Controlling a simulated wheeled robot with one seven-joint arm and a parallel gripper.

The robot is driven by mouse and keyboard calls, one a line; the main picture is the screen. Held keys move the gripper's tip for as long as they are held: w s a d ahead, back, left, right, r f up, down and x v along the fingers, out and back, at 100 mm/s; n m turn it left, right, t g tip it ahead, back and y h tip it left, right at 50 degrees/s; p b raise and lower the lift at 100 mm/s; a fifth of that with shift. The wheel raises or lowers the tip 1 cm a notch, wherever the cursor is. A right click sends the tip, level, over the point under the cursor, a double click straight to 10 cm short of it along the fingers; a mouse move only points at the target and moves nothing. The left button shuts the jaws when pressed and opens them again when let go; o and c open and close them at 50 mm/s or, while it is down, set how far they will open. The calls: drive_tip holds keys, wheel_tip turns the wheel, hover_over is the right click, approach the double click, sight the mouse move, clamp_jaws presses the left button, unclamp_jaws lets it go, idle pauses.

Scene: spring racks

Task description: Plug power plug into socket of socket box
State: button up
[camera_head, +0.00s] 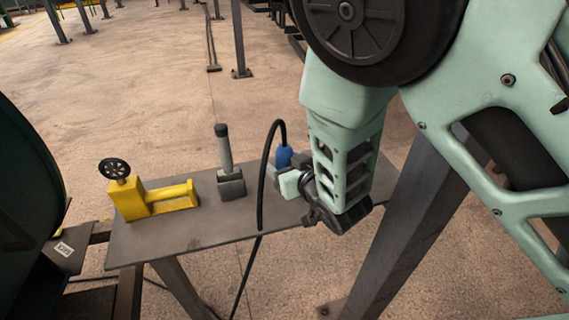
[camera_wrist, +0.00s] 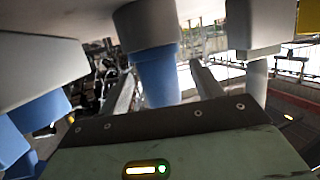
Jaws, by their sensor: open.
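A blue plug-like piece (camera_head: 284,156) with a black cable (camera_head: 264,170) arching from its top stands upright on the table (camera_head: 200,232), its lower part partly hidden by my gripper (camera_head: 281,178). In the wrist view, which looks upside down, my gripper (camera_wrist: 166,80) is open. Its two fingers reach to either side of a blue body (camera_wrist: 157,75) with a grey base, apparently the same piece. I cannot tell whether they touch it. More grey and blue parts (camera_wrist: 42,108) show at the left of the wrist view. I cannot surely tell which thing is the socket box.
A grey block with an upright grey handle (camera_head: 226,150) stands to the left on the table, near my gripper. Farther left is a yellow fixture (camera_head: 150,200) with a black handwheel. The cable hangs over the table's front edge. The table's front middle is clear.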

drive_tip(key=x, duration=0.3)
drive_tip(key=shift+w, duration=0.1)
drive_tip(key=shift+c, duration=0.3)
drive_tip(key=c, duration=1.1)
drive_tip(key=shift+r, duration=0.1)
